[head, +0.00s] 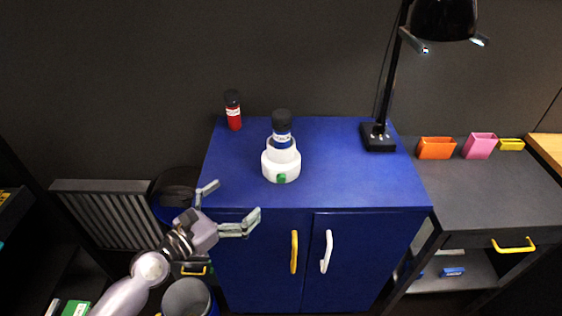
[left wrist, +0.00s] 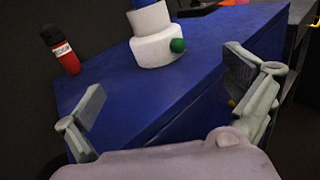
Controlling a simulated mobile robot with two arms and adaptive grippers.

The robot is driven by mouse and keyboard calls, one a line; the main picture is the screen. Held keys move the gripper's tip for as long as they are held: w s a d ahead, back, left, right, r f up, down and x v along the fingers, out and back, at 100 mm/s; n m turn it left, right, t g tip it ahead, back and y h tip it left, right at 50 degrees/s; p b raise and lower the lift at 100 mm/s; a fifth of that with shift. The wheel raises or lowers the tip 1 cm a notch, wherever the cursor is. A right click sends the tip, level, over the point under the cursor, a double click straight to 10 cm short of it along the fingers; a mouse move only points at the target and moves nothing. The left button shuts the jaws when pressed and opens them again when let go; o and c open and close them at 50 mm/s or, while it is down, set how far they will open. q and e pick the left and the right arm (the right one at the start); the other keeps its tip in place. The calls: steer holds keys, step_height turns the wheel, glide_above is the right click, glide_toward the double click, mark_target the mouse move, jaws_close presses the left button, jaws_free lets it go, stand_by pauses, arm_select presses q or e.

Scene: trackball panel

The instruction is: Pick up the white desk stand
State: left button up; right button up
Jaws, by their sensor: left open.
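The white desk stand (head: 267,168) is a round stepped piece with a green ball on its front, upright on the blue cabinet top. A blue and white bottle with a black cap (head: 282,122) stands on or in it. In the left wrist view the stand (left wrist: 155,50) is at the top centre, its upper part cut off by the frame edge. My left gripper (head: 233,204) is open and empty at the cabinet's front left edge, left of and nearer than the stand. Its two fingers (left wrist: 168,100) are spread wide, apart from the stand. My right gripper is not seen.
A red bottle (head: 234,112) stands at the back left of the blue cabinet (head: 345,185). A black lamp (head: 378,138) stands at the back right, its shade overhead. Orange and pink bins (head: 436,148) sit on the grey desk at right. The cabinet top around the stand is clear.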

mark_target(268, 167)
arm_select(q)
steer(key=shift+n, duration=0.4)
steer(key=x, duration=1.2)
steer(key=shift+w+a+r+p, duration=0.25)
steer(key=shift+a+r+p, duration=0.05)
steer(key=shift+a+p, duration=0.05)
steer(key=shift+b+x, duration=0.35)
steer(key=shift+x, duration=2.45)
steer(key=shift+a, duration=0.1)
steer(key=shift+r, duration=0.1)
steer(key=c, duration=0.9)
